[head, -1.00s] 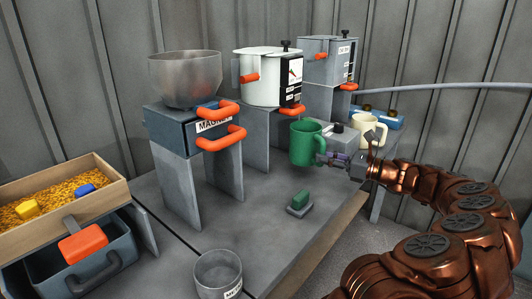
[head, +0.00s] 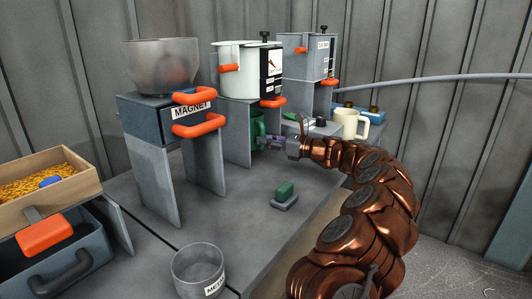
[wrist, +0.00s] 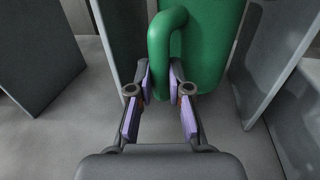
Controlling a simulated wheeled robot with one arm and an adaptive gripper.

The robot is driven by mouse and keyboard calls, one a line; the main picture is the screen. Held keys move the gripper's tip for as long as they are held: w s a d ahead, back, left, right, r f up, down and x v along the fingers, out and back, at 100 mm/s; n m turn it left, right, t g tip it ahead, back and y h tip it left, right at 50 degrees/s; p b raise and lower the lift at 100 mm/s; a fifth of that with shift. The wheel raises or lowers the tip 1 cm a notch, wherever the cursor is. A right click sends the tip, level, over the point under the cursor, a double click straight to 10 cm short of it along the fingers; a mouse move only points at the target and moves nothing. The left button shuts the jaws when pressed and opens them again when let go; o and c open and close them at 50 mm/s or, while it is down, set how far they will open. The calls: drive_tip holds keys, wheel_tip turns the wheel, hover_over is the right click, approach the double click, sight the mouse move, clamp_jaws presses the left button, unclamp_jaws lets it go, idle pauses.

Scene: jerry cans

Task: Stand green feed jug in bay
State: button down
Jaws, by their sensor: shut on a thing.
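The green jug (head: 258,132) is upright under the stand that carries the white pot, partly hidden by the stand's near grey leg (head: 237,132) in the head view. In the wrist view the jug (wrist: 212,50) is between a left panel (wrist: 117,45) and a right panel (wrist: 272,65), its handle towards me. My gripper (head: 268,141) is at the jug's near side; in the wrist view its purple pads (wrist: 161,85) are shut on the lower part of the handle. I cannot tell whether the jug's base touches the grey surface.
A cream mug (head: 351,124) stands to the right of my gripper. A green block on a grey base (head: 285,193) and a round metal cup (head: 199,270) are on the bench in front. The MAGNET box (head: 170,110) with orange handles is to the left.

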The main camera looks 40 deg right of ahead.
wheel_tip(320, 180, down, 3)
drive_tip(key=shift+f+b, duration=0.15)
drive_tip(key=shift+b, duration=0.8)
drive_tip(key=c, duration=1.1)
unclamp_jaws()
drive_tip(key=shift+s+d, duration=0.1)
drive_tip(key=p+v, duration=0.2)
drive_tip(key=v, duration=0.3)
drive_tip(key=p+v, duration=0.2)
drive_tip(key=v, duration=0.3)
drive_tip(key=shift+s+d+r, duration=0.2)
drive_tip(key=shift+d, duration=0.05)
drive_tip(key=shift+s+d+f, duration=0.1)
drive_tip(key=shift+s+d, duration=0.15)
drive_tip(key=shift+s, duration=0.35)
